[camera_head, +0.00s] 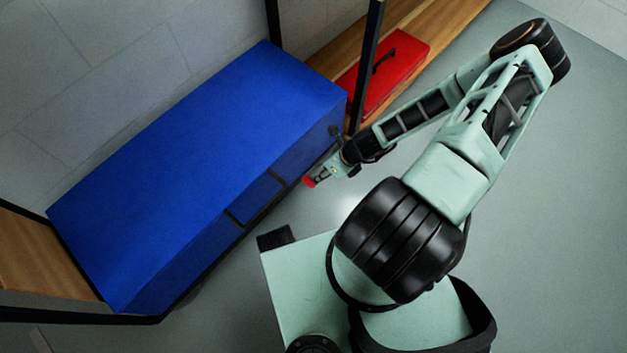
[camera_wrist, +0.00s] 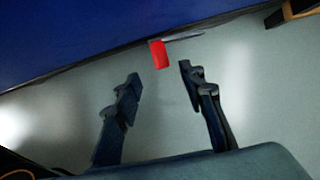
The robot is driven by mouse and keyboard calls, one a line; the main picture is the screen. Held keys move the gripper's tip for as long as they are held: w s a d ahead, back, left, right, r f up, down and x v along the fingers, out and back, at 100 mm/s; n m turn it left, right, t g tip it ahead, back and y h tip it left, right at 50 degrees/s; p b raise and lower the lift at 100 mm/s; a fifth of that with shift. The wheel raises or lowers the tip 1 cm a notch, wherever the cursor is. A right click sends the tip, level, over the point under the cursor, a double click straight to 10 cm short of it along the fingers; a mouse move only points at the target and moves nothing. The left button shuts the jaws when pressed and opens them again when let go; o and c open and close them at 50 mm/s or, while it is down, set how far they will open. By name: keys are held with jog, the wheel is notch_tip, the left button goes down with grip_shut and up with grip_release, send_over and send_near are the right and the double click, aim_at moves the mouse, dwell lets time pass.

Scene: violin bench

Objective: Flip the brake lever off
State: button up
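The brake lever has a red grip (camera_wrist: 159,55) and a thin grey bar (camera_wrist: 185,37) that runs to the right along the lower edge of the blue cabinet. In the head view the red grip (camera_head: 310,181) shows just beyond the end of my arm, in front of the cabinet's front face. My gripper (camera_wrist: 159,74) is open and empty. Its two fingers point toward the red grip, which lies just ahead of the gap between the fingertips. I cannot tell whether a finger touches it. In the head view my gripper (camera_head: 322,173) is small and partly hard to make out.
The blue cabinet (camera_head: 200,170) with drawer fronts stands along the wall on the left. A red toolbox (camera_head: 390,75) with a black handle sits on a wooden shelf (camera_head: 450,20) behind a black post (camera_head: 365,65). The grey floor (camera_head: 560,220) to the right is clear.

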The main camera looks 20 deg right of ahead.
jog(key=b+x, duration=0.4)
jog(key=x, duration=0.6)
jog(key=shift+s+f, duration=0.1)
jog(key=shift+c, duration=0.4)
grip_shut()
